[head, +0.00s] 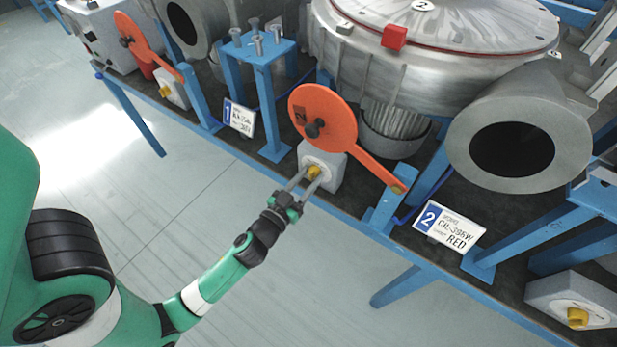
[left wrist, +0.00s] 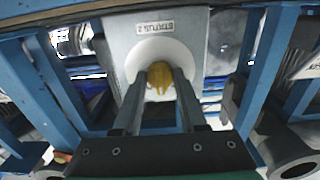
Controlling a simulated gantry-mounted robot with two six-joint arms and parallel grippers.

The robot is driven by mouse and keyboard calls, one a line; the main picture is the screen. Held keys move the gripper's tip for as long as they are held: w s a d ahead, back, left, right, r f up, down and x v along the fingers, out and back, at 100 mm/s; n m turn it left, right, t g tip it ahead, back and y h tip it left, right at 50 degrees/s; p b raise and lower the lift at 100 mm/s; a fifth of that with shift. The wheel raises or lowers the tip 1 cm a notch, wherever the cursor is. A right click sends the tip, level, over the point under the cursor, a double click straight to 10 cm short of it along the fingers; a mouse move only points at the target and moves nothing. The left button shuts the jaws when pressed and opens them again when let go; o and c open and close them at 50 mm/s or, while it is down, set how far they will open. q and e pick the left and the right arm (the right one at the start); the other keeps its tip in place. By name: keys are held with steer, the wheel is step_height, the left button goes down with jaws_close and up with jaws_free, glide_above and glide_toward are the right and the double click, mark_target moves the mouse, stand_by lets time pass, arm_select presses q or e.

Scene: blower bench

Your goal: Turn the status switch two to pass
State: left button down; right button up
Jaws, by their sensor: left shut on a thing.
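The status switch two is a grey box (head: 328,160) on the bench's front edge, with a yellow knob (head: 313,172) on its face. In the left wrist view the box (left wrist: 190,40) carries a label reading STATUS 2 (left wrist: 157,28), which appears upside down. The yellow knob (left wrist: 160,80) sits on a round pale dial (left wrist: 178,55). My left gripper (head: 308,181) is shut on the knob, one finger on each side. The dial's markings cannot be read. My right gripper is not in view.
An orange disc with an arm (head: 322,112) stands just behind the switch, beside a large metal blower (head: 400,80). A card numbered 2 (head: 449,228) stands to the right. Another switch box (head: 572,302) is at lower right. The floor in front is clear.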

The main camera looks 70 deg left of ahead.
arm_select(q)
steer(key=shift+m, duration=0.3)
steer(key=m, duration=0.4)
steer(key=shift+m+p, duration=0.3)
steer(key=shift+m, duration=1.9)
steer(key=shift+c, duration=2.3)
jaws_free()
